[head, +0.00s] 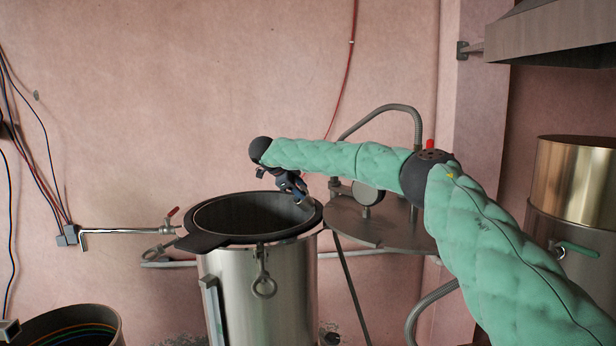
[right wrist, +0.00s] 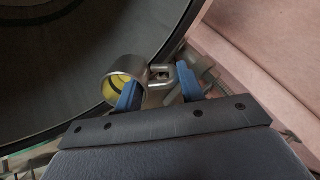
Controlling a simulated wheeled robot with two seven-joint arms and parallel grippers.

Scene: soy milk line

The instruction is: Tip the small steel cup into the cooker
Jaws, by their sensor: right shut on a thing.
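The cooker (head: 262,290) is a tall steel pot with a dark rim and an open top, left of centre in the head view. In the right wrist view, its dark round opening (right wrist: 70,60) fills the upper left. My right gripper (head: 300,193) is over the right edge of that opening. In the right wrist view its blue fingers (right wrist: 158,92) are shut on the small steel cup (right wrist: 113,76) at its handle side. The cup's mouth shows something yellow inside. The cup overlaps the edge of the opening; its exact tilt is unclear. My left gripper is out of view.
A steel tap with a red lever (head: 170,216) reaches toward the cooker from the left. A round steel lid or plate (head: 375,230) stands just behind on the right. A dark bin (head: 70,325) is at lower left, and a metal drum (head: 574,180) at far right.

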